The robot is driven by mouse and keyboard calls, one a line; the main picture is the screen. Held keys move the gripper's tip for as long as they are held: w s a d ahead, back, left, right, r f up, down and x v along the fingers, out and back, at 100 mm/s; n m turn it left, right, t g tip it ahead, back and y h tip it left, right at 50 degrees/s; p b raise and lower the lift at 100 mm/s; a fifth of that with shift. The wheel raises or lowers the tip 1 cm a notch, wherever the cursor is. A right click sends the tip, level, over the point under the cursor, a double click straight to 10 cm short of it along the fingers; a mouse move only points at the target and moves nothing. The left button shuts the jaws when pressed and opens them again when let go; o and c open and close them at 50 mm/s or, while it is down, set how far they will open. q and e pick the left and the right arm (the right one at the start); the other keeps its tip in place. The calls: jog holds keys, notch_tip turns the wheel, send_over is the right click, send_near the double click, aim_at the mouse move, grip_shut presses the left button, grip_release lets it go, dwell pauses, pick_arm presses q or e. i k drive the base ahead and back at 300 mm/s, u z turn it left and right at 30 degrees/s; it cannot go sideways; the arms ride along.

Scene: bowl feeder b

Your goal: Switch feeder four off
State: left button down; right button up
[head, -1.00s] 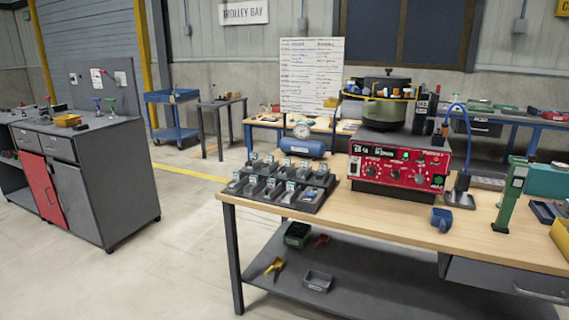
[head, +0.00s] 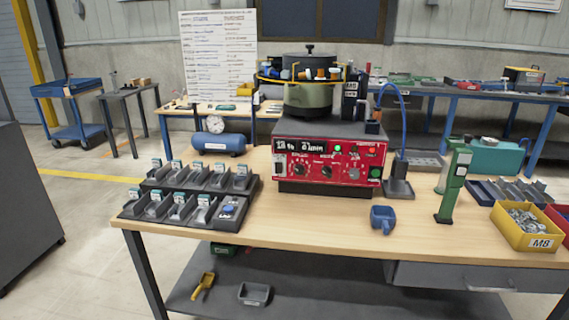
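The bowl feeder stands on the wooden bench (head: 310,225), with its green-grey bowl (head: 308,98) on top of a red control box (head: 328,166). The box front has a small display, black knobs, a lit green lamp (head: 338,149), a red round part (head: 372,150) and a pale part at its left end (head: 279,163). The lettering is too small to read surely, and I cannot tell a feeder number. Neither of my grippers is in view.
A black stepped tray (head: 190,195) with several tagged compartments is left of the box. The bench front is mostly clear.

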aim_at(279, 166)
jog(key=z, duration=0.3)
jog(key=i, duration=0.55)
jog(key=z, duration=0.4)
